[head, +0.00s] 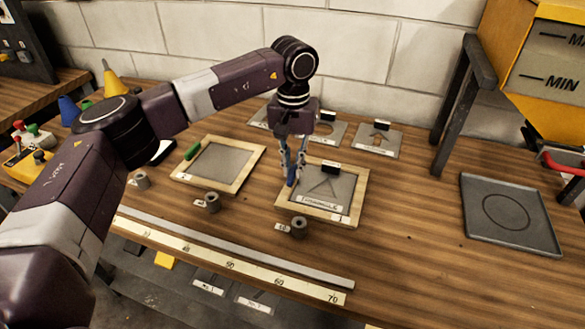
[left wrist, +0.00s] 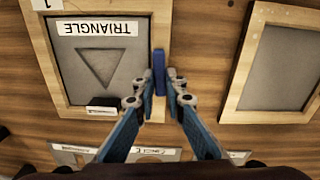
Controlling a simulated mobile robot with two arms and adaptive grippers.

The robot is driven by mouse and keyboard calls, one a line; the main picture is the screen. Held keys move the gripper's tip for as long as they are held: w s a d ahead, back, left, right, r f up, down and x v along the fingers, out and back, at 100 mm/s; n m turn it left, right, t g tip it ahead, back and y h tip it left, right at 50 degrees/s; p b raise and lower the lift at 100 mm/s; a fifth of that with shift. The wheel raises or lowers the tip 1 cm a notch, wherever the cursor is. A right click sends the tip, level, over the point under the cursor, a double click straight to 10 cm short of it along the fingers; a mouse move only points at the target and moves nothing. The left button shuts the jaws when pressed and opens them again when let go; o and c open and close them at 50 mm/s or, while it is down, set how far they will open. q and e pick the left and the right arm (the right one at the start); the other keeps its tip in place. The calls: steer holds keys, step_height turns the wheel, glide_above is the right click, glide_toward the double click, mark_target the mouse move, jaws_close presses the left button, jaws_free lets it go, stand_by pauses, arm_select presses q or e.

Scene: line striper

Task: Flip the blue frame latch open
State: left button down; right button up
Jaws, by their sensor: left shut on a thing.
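The blue latch (head: 291,181) sits on the left rim of a wooden frame (head: 357,200). The frame holds a grey plate labelled TRIANGLE (head: 340,188). In the left wrist view the blue latch (left wrist: 159,72) stands as a narrow bar along the frame's edge (left wrist: 160,28), which appears upside down there. My left gripper (head: 294,174) points down over that rim. Its fingertips (left wrist: 162,82) are closed around the latch, one on each side. The latch's lower end is partly hidden by the fingers. My right gripper is not in view.
A second wooden frame (head: 254,163) with a green latch (head: 192,151) lies to the left. Small cylinders (head: 299,227) stand in front, before a long ruler (head: 210,257). Stencil plates (head: 378,140) lie behind. A grey tray (head: 480,220) and yellow hopper (head: 525,60) are at right.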

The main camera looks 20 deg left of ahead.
mark_target(294, 170)
arm_select(q)
steer(key=shift+r+m, duration=0.1)
steer(key=shift+m, duration=0.5)
steer(key=c, duration=2)
jaws_free()
step_height(294, 170, up, 12)
